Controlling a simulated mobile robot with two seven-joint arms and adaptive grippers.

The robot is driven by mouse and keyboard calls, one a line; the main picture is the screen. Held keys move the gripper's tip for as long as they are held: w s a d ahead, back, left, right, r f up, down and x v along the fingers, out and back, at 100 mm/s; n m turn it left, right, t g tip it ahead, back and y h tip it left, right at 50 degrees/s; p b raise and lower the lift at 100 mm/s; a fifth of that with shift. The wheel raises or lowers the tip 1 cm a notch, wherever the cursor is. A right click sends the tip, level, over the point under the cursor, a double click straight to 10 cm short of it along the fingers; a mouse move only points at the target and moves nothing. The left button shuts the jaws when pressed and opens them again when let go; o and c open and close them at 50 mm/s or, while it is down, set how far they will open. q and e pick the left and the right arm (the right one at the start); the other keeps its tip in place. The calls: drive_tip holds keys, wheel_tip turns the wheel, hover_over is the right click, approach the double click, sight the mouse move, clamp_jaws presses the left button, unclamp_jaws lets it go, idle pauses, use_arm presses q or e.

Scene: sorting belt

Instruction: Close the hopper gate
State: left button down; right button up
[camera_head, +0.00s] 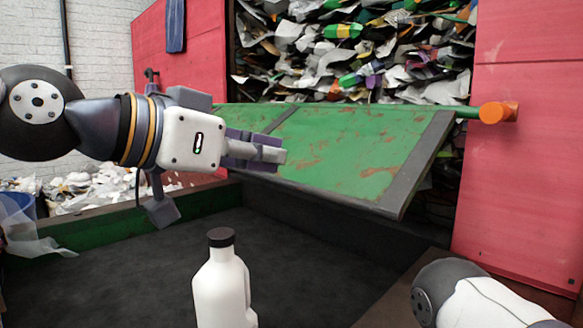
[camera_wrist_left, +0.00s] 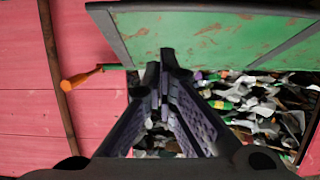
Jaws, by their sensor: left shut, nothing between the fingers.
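The hopper gate (camera_head: 345,150) is a scuffed green panel with grey edge strips, set between red walls. It slopes outward and down toward me, with paper and plastic waste behind and above it. A green rod with an orange end (camera_head: 498,112) runs along its upper right. My left gripper (camera_head: 283,157) is shut and empty, in front of the gate's left part and hiding some of it. In the left wrist view, the fingertips (camera_wrist_left: 164,60) overlap the edge of the gate (camera_wrist_left: 200,35); I cannot tell whether they touch. My right gripper is out of view.
A white bottle with a black cap (camera_head: 222,280) stands on the dark belt (camera_head: 320,265) in front of the gate. Waste fills the hopper (camera_head: 300,75). Paper scraps (camera_head: 90,200) and a blue bin (camera_head: 20,205) are at left. Part of my right arm shows at lower right.

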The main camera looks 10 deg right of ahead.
use_arm(q)
approach(339, 184)
wheel_tip(339, 184, up, 2)
drive_tip(key=d, duration=0.1)
drive_tip(key=shift+w+d+f, duration=0.6)
drive_tip(key=shift+d+f, duration=0.05)
drive_tip(key=shift+f, duration=0.15)
drive_tip(key=shift+w+d+f, duration=0.6)
drive_tip(key=shift+d+f, duration=0.1)
drive_tip(key=shift+f, duration=0.1)
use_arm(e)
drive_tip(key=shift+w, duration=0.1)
